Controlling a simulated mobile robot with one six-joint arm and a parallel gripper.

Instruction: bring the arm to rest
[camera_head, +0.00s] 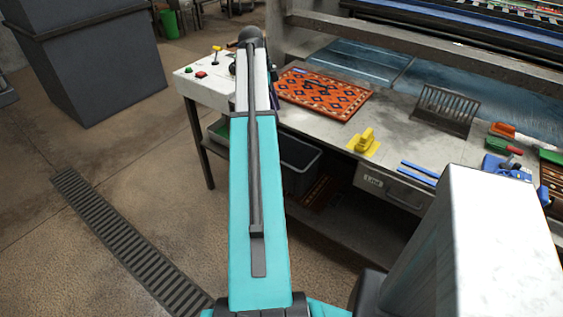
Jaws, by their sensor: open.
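My arm (257,190) reaches forward from the bottom of the view, its teal link rising to a white part and a dark rounded joint (251,37) near the top. The joint is in front of the left end of the workbench. My gripper cannot be made out; the arm hides what lies beyond and below the joint. An orange patterned rug (323,94) lies flat on the workbench, just right of the arm. A yellow scrubber-like tool (364,142) stands near the bench's front edge.
A control box (203,84) with buttons is at the bench's left end. A dark rack (445,108), blue strips (420,172) and several brushes (507,150) lie to the right. A grey bin (299,163) is under the bench. The floor at left is open, with a drain grate (128,243).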

